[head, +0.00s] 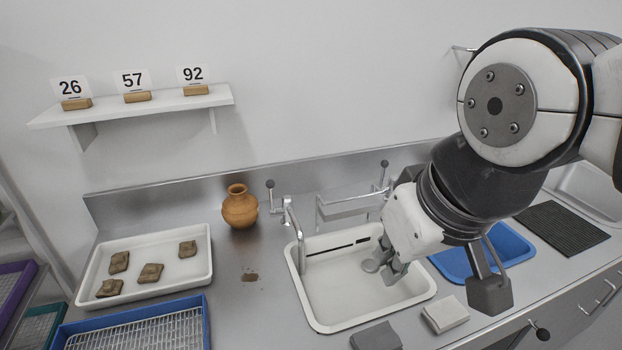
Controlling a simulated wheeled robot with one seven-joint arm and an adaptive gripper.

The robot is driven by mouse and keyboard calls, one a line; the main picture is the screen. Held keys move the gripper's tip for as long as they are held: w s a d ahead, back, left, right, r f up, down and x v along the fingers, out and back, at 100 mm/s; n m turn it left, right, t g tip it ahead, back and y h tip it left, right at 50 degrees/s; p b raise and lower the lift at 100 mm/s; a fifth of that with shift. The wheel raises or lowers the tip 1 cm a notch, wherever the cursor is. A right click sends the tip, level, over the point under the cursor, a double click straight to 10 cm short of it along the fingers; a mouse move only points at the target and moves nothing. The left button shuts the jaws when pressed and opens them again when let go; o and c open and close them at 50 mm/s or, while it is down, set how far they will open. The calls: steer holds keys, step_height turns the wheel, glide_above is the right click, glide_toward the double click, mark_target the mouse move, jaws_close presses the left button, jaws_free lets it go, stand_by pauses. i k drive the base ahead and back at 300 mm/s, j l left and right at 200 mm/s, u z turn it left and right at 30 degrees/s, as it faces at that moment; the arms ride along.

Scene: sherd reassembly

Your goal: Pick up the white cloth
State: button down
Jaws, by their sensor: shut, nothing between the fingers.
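A white cloth (445,314), folded into a small block, lies on the steel counter just right of the sink's front right corner. My gripper (386,273) is over the right part of the white sink (335,300), up and to the left of the cloth and apart from it. Its fingers point down and are shut with nothing held. A round grey piece shows by the fingertips; I cannot tell what it is.
A grey block (376,336) lies left of the cloth at the front edge. A faucet (293,225) and an orange pot (240,207) stand behind. A blue tray (515,244) is right, a white tray with sherds (205,270) left.

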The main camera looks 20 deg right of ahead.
mark_target(447, 313)
steer(key=z, duration=1.15)
steer(key=k+l+u, duration=0.4)
steer(key=u, duration=0.15)
steer(key=k, duration=0.1)
